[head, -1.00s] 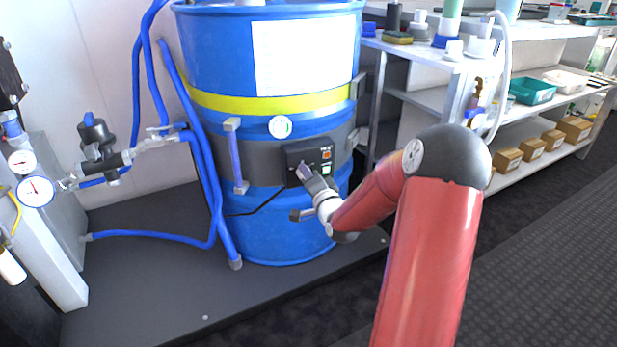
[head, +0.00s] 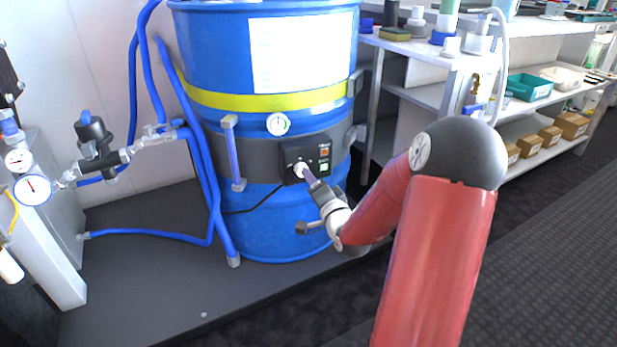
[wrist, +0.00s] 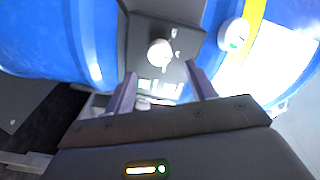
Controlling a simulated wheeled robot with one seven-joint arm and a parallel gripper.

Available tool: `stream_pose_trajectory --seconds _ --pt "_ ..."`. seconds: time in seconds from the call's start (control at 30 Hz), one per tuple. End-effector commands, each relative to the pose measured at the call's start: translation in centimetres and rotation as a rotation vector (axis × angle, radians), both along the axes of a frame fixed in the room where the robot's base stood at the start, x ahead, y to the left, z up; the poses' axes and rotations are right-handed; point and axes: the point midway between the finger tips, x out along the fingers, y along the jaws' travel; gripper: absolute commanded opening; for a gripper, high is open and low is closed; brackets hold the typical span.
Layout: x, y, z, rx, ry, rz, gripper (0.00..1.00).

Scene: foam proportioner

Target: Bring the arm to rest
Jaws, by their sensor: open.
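My gripper (head: 312,180) is in front of the black control box (head: 322,150) on the blue drum (head: 280,232). In the wrist view my gripper (wrist: 162,92) shows two fingers spread apart with nothing between them. A white round knob (wrist: 159,53) on the box lies just beyond the fingertips, apart from them. The knob also shows in the head view (head: 300,169), close by the fingertips. The box carries an orange switch (head: 324,152) and a lit green switch (head: 323,167). My red arm reaches in from the lower right.
A round gauge (head: 278,124) sits on the drum above the box. A grey lever-like fitting (head: 308,227) sticks out low on the drum. Blue hoses (head: 203,170) run down the left side. A shelf unit (head: 425,95) with bottles and boxes stands right. The floor at right is clear.

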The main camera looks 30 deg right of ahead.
Motion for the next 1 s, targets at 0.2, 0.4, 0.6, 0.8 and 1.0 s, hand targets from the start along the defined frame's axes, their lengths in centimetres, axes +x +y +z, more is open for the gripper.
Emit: stream_pose_trajectory --seconds 0.2,0.4,0.6,0.8,1.0 --pt "-2.2 0.1 0.0 0.001 -0.001 -0.001 0.55" --pt "-2.4 0.2 0.0 0.001 0.0 0.0 0.55" --pt "-2.4 0.2 0.0 0.001 0.0 0.0 0.55" --pt "-2.3 0.5 0.2 -0.022 0.019 0.003 0.55" --pt "-2.4 3.6 1.9 -0.276 0.234 0.035 0.55"
